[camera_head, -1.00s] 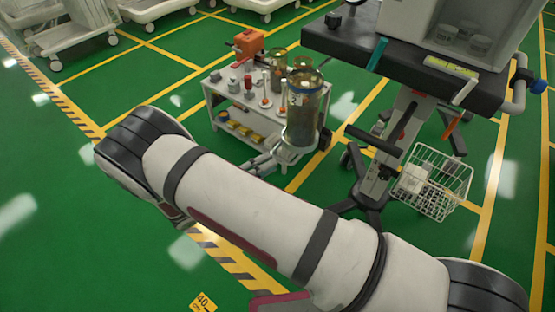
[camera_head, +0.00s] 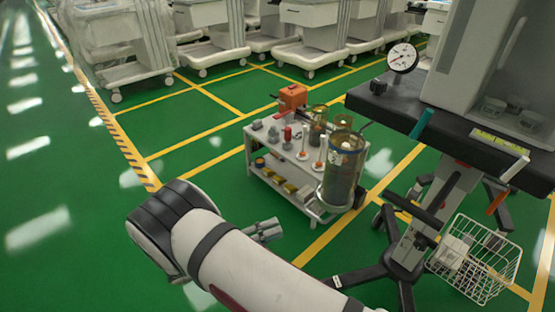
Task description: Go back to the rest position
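My arm crosses the bottom of the head view, with its bent joint at lower left. A small grey metal end, which looks like part of my gripper (camera_head: 264,230), shows beside the arm over the green floor. It stands apart from the white cart (camera_head: 232,189). Its fingers are too small and too hidden by the arm to tell whether they are open or shut. I see nothing clearly held.
The white cart carries an orange box (camera_head: 293,97), small parts and tall glass cylinders (camera_head: 341,172). At right is an anaesthesia machine (camera_head: 455,112) with a gauge (camera_head: 402,58), black legs and a wire basket (camera_head: 478,262). More carts (camera_head: 205,35) stand behind. Floor at left is clear.

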